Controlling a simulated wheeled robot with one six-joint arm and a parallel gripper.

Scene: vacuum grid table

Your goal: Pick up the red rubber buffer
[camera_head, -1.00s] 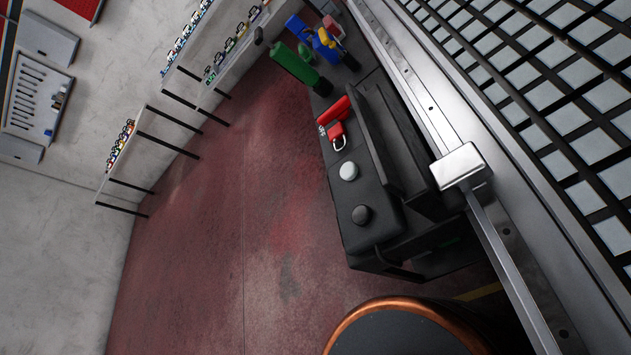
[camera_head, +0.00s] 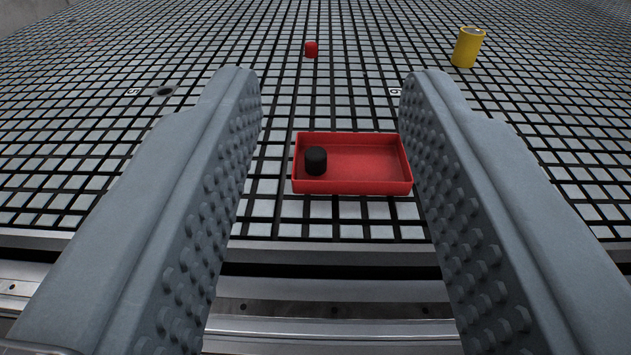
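The red rubber buffer (camera_head: 311,49) is a small red cylinder standing on the grid table (camera_head: 180,140), beyond the red tray and near the top middle of the view. My gripper (camera_head: 330,85) is open, with its two grey studded fingers wide apart and nothing between their pads. In the picture the buffer lies in the gap past the fingertips, a little left of its middle. The buffer is fully visible and apart from the fingers.
A shallow red tray (camera_head: 352,187) with a black cylinder (camera_head: 316,161) in its left part sits on the near table, seen between the fingers. A yellow cylinder (camera_head: 467,48) stands at the far right. The table around the buffer is clear. The metal table edge (camera_head: 330,247) runs across the front.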

